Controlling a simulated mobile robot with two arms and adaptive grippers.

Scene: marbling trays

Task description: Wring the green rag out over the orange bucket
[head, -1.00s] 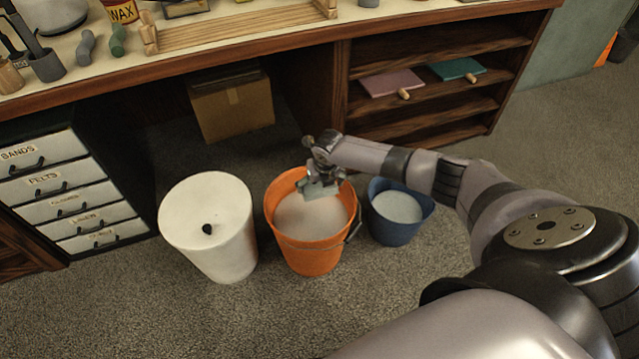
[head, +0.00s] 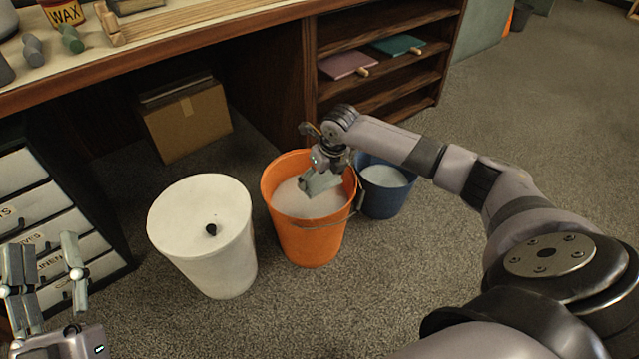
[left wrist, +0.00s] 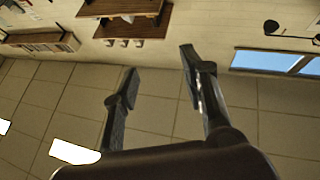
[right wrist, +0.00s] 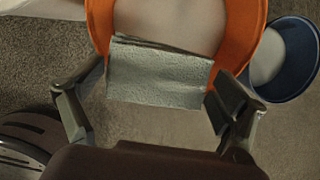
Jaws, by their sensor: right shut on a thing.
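The orange bucket (head: 305,238) stands on the carpet with pale contents inside; its rim also shows in the right wrist view (right wrist: 240,35). My right gripper (head: 322,180) is over the bucket's opening. In the right wrist view my right gripper (right wrist: 158,95) is shut on a folded grey-green rag (right wrist: 160,75), which spans between the fingers. In the head view the rag (head: 320,183) looks small and partly hidden by the gripper. My left gripper (head: 42,270) is at the lower left with its fingers spread and empty; the left wrist view (left wrist: 155,80) shows them apart too.
A white bin (head: 205,240) with a dark knob stands left of the orange bucket. A blue bucket (head: 385,195) with pale contents stands close on its right. A cardboard box (head: 185,120) sits under the bench. Open carpet lies in front.

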